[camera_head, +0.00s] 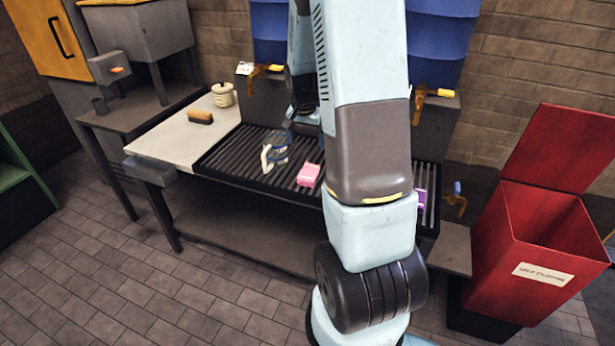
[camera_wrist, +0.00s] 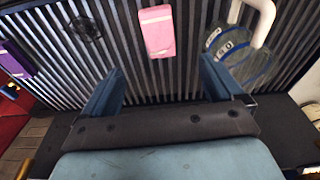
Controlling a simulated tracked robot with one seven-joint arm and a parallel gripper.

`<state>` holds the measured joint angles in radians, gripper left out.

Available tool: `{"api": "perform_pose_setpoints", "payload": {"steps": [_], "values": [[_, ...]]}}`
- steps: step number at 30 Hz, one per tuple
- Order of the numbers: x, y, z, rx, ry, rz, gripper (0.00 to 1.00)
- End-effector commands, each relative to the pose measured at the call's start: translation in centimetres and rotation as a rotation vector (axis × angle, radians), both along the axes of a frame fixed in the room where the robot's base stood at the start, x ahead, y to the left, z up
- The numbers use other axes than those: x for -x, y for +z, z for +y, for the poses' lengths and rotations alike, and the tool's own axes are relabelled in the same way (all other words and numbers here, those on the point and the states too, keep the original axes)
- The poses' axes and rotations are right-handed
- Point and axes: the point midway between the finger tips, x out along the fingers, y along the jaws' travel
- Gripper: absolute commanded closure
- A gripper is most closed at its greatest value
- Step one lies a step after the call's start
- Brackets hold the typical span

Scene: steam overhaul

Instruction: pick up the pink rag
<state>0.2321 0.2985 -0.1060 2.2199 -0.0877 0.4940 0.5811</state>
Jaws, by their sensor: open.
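The pink rag (camera_head: 308,175) lies folded on the dark slatted grate of the bench, just left of my arm in the head view. In the wrist view the pink rag (camera_wrist: 157,31) is at the top middle, beyond my fingertips. My gripper (camera_wrist: 162,75) is open and empty, with its two blue fingers apart above the slats. The rag is not between the fingers. In the head view my gripper is partly hidden behind other things and my arm.
A jug-like container with a pale handle (camera_wrist: 232,55) stands close beside the rag. A purple item (camera_wrist: 14,60) lies at the left. A brush (camera_head: 200,117) and a lidded pot (camera_head: 222,94) stand on the pale board. A red bin (camera_head: 540,235) stands at the right.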

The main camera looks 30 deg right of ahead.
Motion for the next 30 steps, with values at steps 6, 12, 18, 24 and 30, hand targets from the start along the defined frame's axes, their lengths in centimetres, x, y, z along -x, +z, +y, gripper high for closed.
{"api": "perform_pose_setpoints", "payload": {"steps": [6, 12, 18, 24, 30], "values": [[-0.2, -3.1, -0.3, -0.001, 0.000, 0.005, 0.06], [-0.5, -6.0, -0.7, -0.002, -0.001, 0.004, 0.06], [-0.8, -7.9, -0.8, -0.001, 0.000, 0.002, 0.06], [-0.8, -8.7, -0.9, -0.001, 0.002, 0.002, 0.06], [-0.9, -11.1, -1.3, -0.002, 0.000, 0.003, 0.06]]}}
